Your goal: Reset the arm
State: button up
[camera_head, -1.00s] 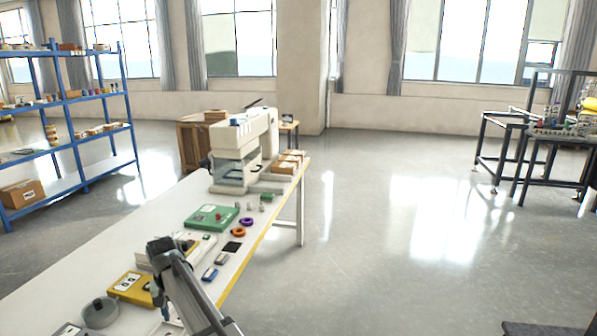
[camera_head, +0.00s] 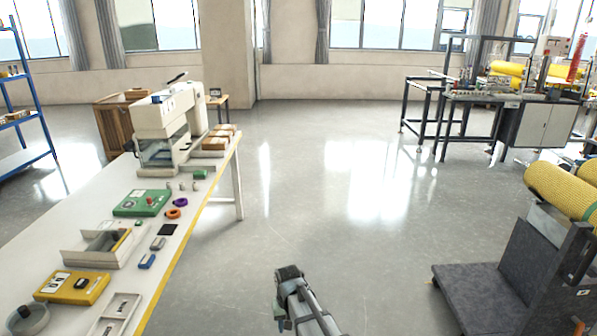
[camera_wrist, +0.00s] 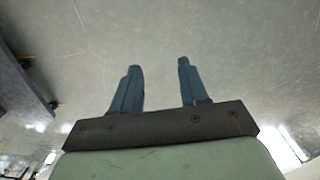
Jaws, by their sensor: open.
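My arm reaches in from the bottom of the head view, and its end, with my gripper (camera_head: 282,318) mostly hidden, hangs over the open floor to the right of the white table. In the wrist view my gripper (camera_wrist: 158,68) shows two blue-grey fingers spread apart. Nothing is between them, and only grey floor lies beyond. It touches nothing that I can see.
The white table (camera_head: 62,220) with a yellow edge holds a sewing machine (camera_head: 165,125), a green box (camera_head: 142,203) and a yellow box (camera_head: 72,287). A dark cart (camera_head: 500,280) with yellow rolls stands at the right. The middle floor (camera_head: 330,200) is clear.

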jog(key=s+d+f+m, duration=0.1)
jog(key=s+d+f, duration=0.3)
jog(key=d, duration=0.6)
jog(key=s+d+f+m, duration=0.1)
jog(key=s+d, duration=0.4)
jog(key=d, duration=0.5)
jog(key=s+f+g, duration=0.3)
jog(key=s+f, duration=0.7)
jog(key=s, duration=0.5)
jog(key=s+f+g, duration=0.3)
jog(key=s+f, duration=0.8)
jog(key=s, duration=0.4)
jog(key=shift+g, duration=0.4)
jog(key=shift+s, duration=0.1)
jog(key=shift+c, duration=0.3)
